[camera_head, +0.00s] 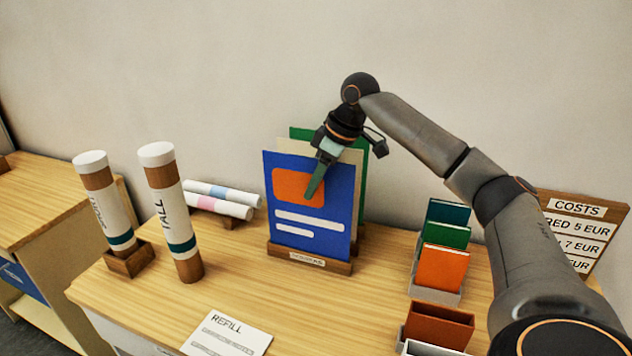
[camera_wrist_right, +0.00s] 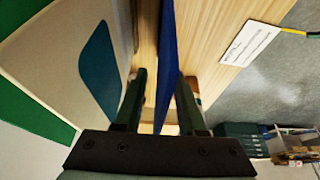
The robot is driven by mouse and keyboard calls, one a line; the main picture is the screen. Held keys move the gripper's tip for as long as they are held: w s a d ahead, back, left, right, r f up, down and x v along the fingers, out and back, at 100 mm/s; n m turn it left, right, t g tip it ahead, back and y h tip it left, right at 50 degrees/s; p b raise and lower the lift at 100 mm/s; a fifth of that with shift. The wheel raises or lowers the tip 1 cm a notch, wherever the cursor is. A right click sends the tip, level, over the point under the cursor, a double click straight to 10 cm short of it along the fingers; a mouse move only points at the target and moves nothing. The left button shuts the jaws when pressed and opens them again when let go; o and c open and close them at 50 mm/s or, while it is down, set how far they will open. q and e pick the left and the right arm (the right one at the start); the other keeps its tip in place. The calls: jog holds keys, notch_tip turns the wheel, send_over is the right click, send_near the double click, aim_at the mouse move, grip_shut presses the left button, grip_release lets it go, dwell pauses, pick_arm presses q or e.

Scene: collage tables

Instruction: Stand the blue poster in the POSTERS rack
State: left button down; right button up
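The blue poster (camera_head: 312,215), with an orange block and white bars, stands upright in the wooden POSTERS rack (camera_head: 340,267), in front of a cream poster (camera_head: 292,146) and a green poster (camera_head: 300,133). My right gripper (camera_head: 315,188) is at the poster's upper part, one finger in front of its face. In the right wrist view the blue poster (camera_wrist_right: 168,50) runs edge-on between the two fingers, which are apart with gaps beside it. The poster's lower edge is hidden by the rack's front. My left gripper is not in view.
Two upright tubes (camera_head: 174,215) stand left, one in a wooden block. Rolled sheets (camera_head: 218,207) lie behind them. Card holders (camera_head: 440,285) and a COSTS sign (camera_head: 575,228) stand right. A REFILL card (camera_head: 228,335) lies in front. The tabletop before the rack is clear.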

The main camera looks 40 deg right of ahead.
jog(key=v, duration=1.2)
jog(key=shift+s+r+p, duration=0.1)
jog(key=shift+r+p, duration=0.1)
jog(key=shift+p, duration=0.15)
